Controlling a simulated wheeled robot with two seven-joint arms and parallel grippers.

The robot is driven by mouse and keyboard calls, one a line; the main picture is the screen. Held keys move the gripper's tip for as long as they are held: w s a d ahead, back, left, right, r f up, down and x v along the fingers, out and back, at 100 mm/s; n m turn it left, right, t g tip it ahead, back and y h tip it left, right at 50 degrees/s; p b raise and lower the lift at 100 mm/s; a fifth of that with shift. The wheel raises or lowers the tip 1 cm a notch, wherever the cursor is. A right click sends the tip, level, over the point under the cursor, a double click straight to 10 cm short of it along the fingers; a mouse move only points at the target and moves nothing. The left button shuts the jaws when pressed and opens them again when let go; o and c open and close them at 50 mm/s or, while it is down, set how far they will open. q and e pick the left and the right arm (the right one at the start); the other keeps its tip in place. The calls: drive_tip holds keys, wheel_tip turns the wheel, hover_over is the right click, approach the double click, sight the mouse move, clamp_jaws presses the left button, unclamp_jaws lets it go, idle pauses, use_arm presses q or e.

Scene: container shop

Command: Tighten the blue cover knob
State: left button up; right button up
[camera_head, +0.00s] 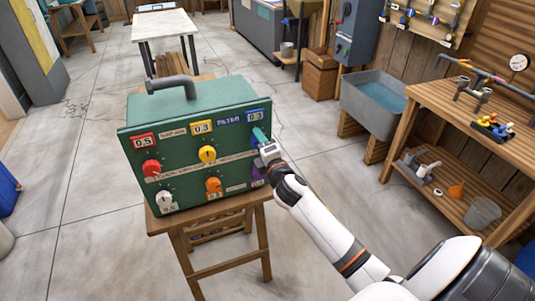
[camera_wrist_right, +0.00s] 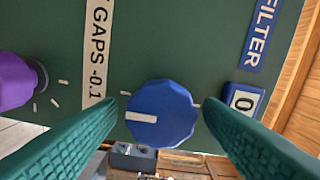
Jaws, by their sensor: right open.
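The blue cover knob (camera_wrist_right: 160,114) is a round, faceted knob with a white pointer line, on the face of a green panel box (camera_head: 185,125). In the wrist view the pointer is toward the left. My right gripper (camera_head: 262,138) is at the right side of the box face, and its green fingers cover the knob in the head view. In the wrist view my right gripper (camera_wrist_right: 158,105) is open, with one finger on each side of the blue knob and small gaps showing. My left gripper is out of view.
Red (camera_head: 151,167), yellow (camera_head: 207,154), orange (camera_head: 213,185) and white knobs share the panel; a purple knob (camera_wrist_right: 15,80) is close by. The box stands on a wooden stool (camera_head: 225,205). A sink (camera_head: 377,100) and workbench (camera_head: 450,105) are at right.

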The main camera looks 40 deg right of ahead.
drive_tip(key=b+v, duration=0.2)
drive_tip(key=v, duration=0.9)
drive_tip(key=shift+s, duration=0.2)
drive_tip(key=s+a+f+m+g+y, duration=0.1)
drive_tip(key=s+f+m+g, duration=0.15)
drive_tip(key=f, duration=0.95)
drive_tip(key=s+a+f+m+g+y, duration=0.1)
drive_tip(key=s+f+m+g, duration=0.15)
drive_tip(key=f, duration=1.05)
drive_tip(key=s+a+f+m+g, duration=0.1)
drive_tip(key=s+f+m+g, duration=0.2)
drive_tip(key=f, duration=0.9)
drive_tip(key=s+a+f+m+g, duration=0.2)
drive_tip(key=s+f, duration=0.5)
drive_tip(key=s, duration=0.4)
drive_tip(key=s+a+f+m+g+y, duration=0.1)
drive_tip(key=s+a+f+m+g, duration=0.1)
drive_tip(key=s+f, duration=0.5)
drive_tip(key=s+a+f+m+g+y, duration=0.1)
drive_tip(key=s+a+f+m+g, duration=0.2)
drive_tip(key=s+f, duration=0.4)
drive_tip(key=s+a+g, duration=0.1)
drive_tip(key=s, duration=0.7)
drive_tip(key=shift+a+f, duration=0.2)
drive_tip(key=shift+a, duration=0.05)
